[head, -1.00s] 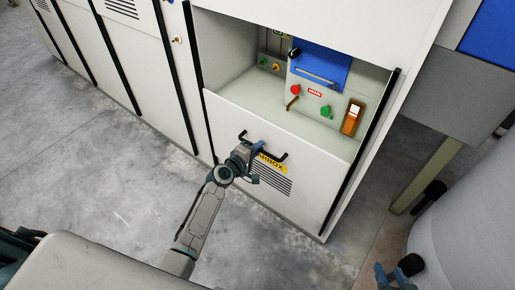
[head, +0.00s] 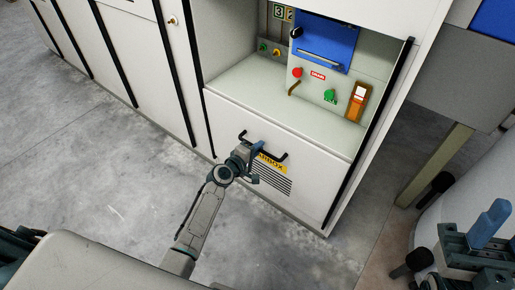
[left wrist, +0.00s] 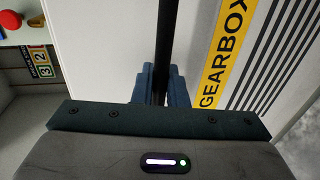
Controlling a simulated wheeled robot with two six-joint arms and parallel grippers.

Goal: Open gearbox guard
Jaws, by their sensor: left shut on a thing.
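The gearbox guard (head: 235,115) is a white panel low on the machine front, with a black bar handle (head: 278,157), a yellow GEARBOX label and dark vent slots. My left gripper (head: 256,150) is at the handle, hiding its middle and part of the label. In the left wrist view the black handle (left wrist: 165,45) runs between the blue fingers of my left gripper (left wrist: 160,88), which are shut on it. The yellow label (left wrist: 228,50) is just right of them. I cannot tell whether the guard stands ajar. My right gripper (head: 478,245) is at the lower right, apart from the machine, its jaw gap unclear.
Above the guard is a recess with a blue panel (head: 325,42), a red button (head: 297,72), a green button (head: 330,96) and an orange-framed switch (head: 358,98). White cabinet doors stand left. A pale rounded body (head: 440,205) is at right. Grey floor (head: 110,180) is clear in front.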

